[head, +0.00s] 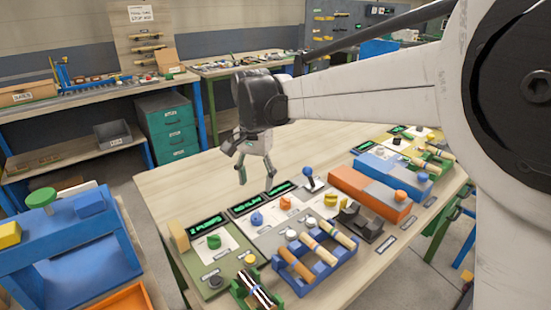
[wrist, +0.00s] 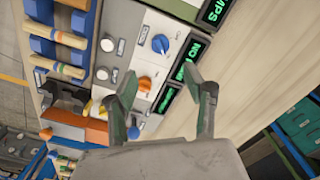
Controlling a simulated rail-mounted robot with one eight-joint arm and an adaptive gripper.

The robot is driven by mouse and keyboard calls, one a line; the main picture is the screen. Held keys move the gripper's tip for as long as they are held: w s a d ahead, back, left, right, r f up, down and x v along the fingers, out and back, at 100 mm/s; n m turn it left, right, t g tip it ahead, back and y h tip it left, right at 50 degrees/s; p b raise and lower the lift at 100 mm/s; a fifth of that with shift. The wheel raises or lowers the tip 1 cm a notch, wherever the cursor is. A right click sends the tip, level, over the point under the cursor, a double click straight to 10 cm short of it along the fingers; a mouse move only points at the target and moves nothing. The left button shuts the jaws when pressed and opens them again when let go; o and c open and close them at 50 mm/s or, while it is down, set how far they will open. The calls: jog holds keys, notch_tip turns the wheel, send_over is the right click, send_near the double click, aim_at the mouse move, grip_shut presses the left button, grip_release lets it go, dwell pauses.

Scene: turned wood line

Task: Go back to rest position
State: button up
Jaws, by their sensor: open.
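My gripper (head: 240,165) hangs from my arm in the head view, above the bare back part of the wooden workbench (head: 178,185). Its two fingers are spread and nothing is between them. In the wrist view the gripper (wrist: 168,105) also shows open and empty. The fingers look apart from the panels beneath; the exact height is hard to tell. My arm reaches in from the right and hides part of the room behind.
Control panels with green displays (head: 207,225) and knobs line the bench front. A blue rack (head: 298,268) holds wooden turned pieces. A blue stand (head: 70,245) is at left. A green drawer cabinet (head: 168,127) stands behind.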

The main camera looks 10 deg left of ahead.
jog(key=s+d+r+t+y, duration=0.1)
jog(key=s+d+r+t, duration=0.2)
jog(key=d, duration=0.8)
jog(key=s+d+r, duration=0.3)
jog(key=s+d, duration=0.2)
jog(key=d, duration=0.5)
jog(key=s+d+f+n+t+h, duration=0.1)
jog(key=s+d+f+t, duration=0.3)
jog(key=s+d, duration=1)
notch_tip(320, 180, down, 2)
jog(key=shift+s+d+f+n, duration=0.15)
jog(key=shift+s+d+n, duration=0.05)
jog(key=shift+d+n, duration=0.3)
jog(key=shift+a, duration=0.1)
